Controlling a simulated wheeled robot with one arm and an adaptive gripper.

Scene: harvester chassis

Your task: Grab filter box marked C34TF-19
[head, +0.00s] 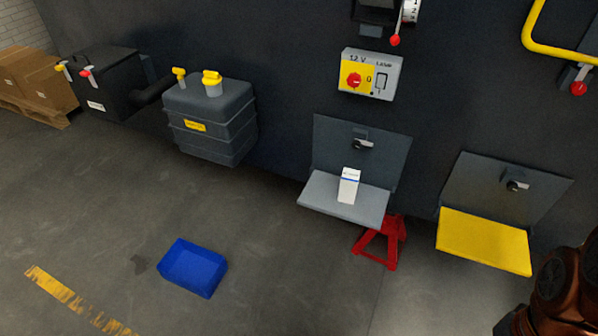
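My gripper is not in view. Only part of my brown and black arm shows at the lower right edge, to the right of the box and apart from it.
A yellow shelf (485,241) juts out to the right of the grey one. A red jack stand (382,243) stands beneath. A blue bin (193,268) lies on open floor. A dark tank (211,122) and a switch box (370,74) are on the chassis.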

